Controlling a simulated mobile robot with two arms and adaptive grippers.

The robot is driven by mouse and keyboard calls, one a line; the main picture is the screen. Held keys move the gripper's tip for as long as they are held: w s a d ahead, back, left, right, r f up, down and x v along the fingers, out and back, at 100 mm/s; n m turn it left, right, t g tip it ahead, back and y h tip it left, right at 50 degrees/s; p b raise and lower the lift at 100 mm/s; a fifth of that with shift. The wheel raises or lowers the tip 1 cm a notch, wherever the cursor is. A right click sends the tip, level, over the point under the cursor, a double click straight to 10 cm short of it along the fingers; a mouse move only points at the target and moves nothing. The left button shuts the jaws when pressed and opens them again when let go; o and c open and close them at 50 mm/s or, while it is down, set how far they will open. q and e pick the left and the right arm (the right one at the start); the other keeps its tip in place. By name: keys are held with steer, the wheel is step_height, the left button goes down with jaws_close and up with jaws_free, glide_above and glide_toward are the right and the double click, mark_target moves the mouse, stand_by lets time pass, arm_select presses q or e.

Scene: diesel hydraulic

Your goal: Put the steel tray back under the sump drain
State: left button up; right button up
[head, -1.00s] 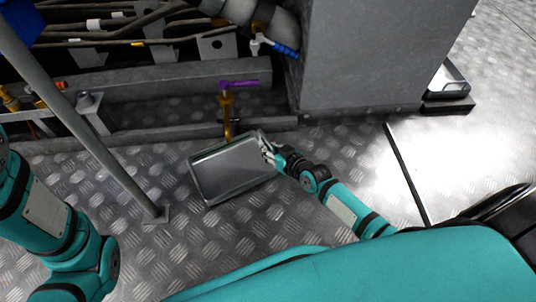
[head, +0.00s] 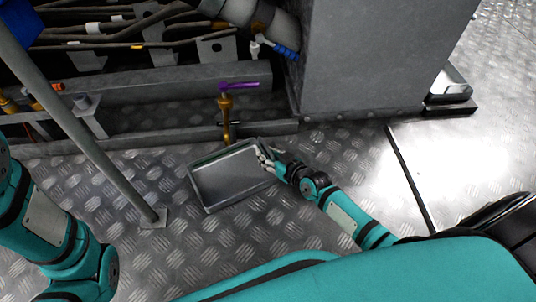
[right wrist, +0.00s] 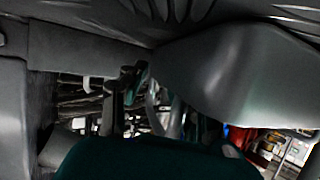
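The steel tray (head: 228,180) is a shallow grey rectangular pan on the chequer-plate floor in the head view. It looks flat, with its far rim close to the foot of the brass drain pipe (head: 226,120), which has a purple valve handle (head: 238,86). The pipe's lower end is by the tray's far edge; I cannot tell if it is over the pan. My right gripper (head: 265,160) is at the tray's right rim, fingers over or at the edge; whether they grip it is too small to tell. The right wrist view shows no clear tray. My left gripper is out of view.
A grey slanted post (head: 95,145) stands on a floor plate left of the tray. A large grey cabinet (head: 365,60) rises behind on the right. Floor around the tray's near side is clear.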

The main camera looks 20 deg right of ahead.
steer(key=p+v, duration=0.7)
steer(key=v, duration=0.4)
steer(key=shift+r, duration=0.25)
steer(key=shift+s+d+p, duration=0.1)
steer(key=shift+s+p, duration=0.2)
steer(key=shift+s, duration=0.15)
